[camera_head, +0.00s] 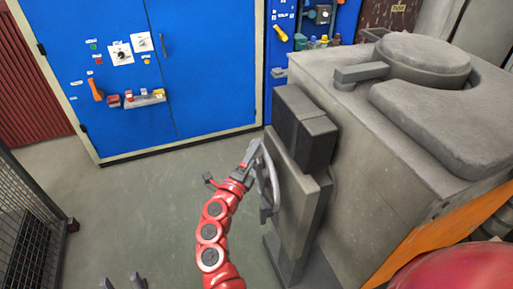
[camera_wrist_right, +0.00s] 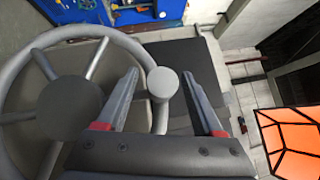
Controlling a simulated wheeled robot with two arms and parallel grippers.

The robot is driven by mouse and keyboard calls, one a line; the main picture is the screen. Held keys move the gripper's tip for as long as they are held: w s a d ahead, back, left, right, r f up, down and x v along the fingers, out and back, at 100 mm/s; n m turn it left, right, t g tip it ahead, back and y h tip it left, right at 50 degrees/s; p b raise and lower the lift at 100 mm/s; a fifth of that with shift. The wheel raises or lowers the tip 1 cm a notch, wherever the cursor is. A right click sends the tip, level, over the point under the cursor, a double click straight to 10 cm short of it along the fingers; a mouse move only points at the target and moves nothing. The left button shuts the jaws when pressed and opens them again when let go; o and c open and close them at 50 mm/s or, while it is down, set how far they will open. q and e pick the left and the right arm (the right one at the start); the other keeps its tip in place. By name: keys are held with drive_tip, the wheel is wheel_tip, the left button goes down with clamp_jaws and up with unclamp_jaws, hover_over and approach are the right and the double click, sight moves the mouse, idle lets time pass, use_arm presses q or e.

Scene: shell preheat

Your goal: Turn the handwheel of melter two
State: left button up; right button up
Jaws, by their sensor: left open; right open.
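The grey handwheel (camera_head: 270,180) is on the side of the big grey melter (camera_head: 350,170) in the head view, seen nearly edge-on. The right wrist view shows the handwheel's hub (camera_wrist_right: 68,105), spokes and round rim. A round-ended crank handle (camera_wrist_right: 163,81) stands at its rim. My right gripper (camera_head: 252,152) is at the wheel; in its wrist view the open fingers (camera_wrist_right: 161,74) lie either side of the handle. I cannot tell whether they touch it. My left gripper (camera_head: 122,282) is open and empty at the bottom edge, only its fingertips showing.
A blue cabinet (camera_head: 200,70) with switches stands at the back. A mesh fence (camera_head: 30,225) is at the left. Grey floor (camera_head: 140,200) is clear between them and the melter. An orange panel (camera_head: 450,225) is low on the melter's right.

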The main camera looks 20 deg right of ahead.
drive_tip(key=shift+r, duration=0.1)
clamp_jaws()
drive_tip(key=shift+r, duration=0.1)
